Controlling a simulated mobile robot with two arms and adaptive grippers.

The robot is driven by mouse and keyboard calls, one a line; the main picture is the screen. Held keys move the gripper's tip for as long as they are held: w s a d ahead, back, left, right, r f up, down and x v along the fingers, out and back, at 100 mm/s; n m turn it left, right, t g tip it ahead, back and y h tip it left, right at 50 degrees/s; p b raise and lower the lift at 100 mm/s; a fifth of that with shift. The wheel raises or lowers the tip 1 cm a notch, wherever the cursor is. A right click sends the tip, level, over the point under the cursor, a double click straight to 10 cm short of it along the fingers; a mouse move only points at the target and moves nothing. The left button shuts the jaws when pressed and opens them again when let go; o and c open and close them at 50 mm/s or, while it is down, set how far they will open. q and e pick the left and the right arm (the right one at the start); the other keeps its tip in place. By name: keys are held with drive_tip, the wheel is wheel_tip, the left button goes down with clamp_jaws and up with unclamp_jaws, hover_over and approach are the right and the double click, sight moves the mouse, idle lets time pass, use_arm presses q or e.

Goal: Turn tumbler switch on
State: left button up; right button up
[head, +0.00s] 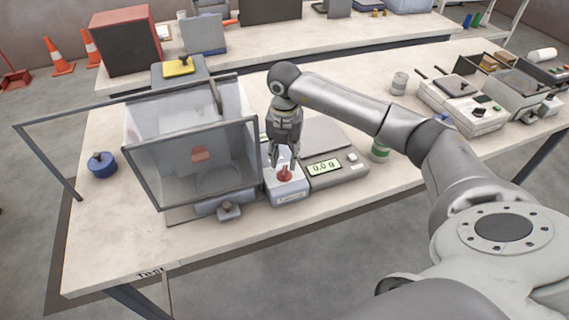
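A small pale box (289,192) stands on the table with a red knob-like switch (285,174) on its top. I cannot read which way the switch is set. My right gripper (284,163) points down just above and behind the switch. Its fingers are apart, near the sides of the switch; I cannot tell whether they touch it. My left gripper is out of view.
A clear-walled machine with a dark frame (197,209) stands close left of the box. A scale (345,177) reading 0.0 g is close on the right. A blue round container (102,165) sits at the left edge.

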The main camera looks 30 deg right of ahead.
sight(285, 169)
wheel_tip(285, 169, up, 8)
drive_tip(key=shift+f, duration=0.15)
idle(0.6)
